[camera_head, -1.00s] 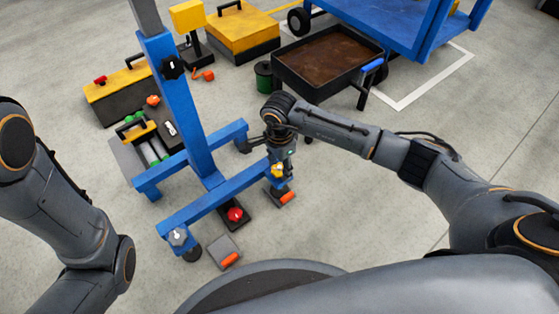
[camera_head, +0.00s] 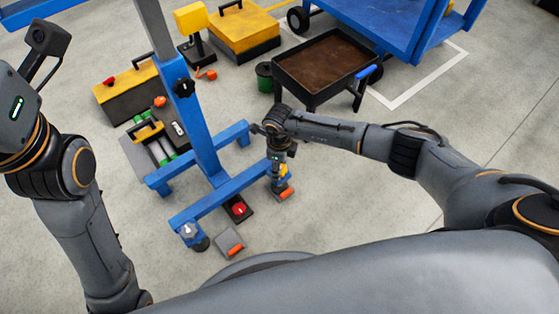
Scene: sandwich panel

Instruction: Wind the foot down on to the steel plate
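A blue stand (camera_head: 207,155) with a tall post has screw feet at the ends of its front beam. The front-left foot has a grey knob (camera_head: 190,231) and a dark pad beside another steel plate (camera_head: 229,242) with an orange handle. My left wrist is at the left edge; its fingers are out of view.
A black box with a red button (camera_head: 238,208) lies on the floor by the front beam. Toolboxes (camera_head: 128,95) stand behind and left of the post. A brown-bottomed tray (camera_head: 325,64) and a blue cart (camera_head: 395,30) are behind. The floor at front right is clear.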

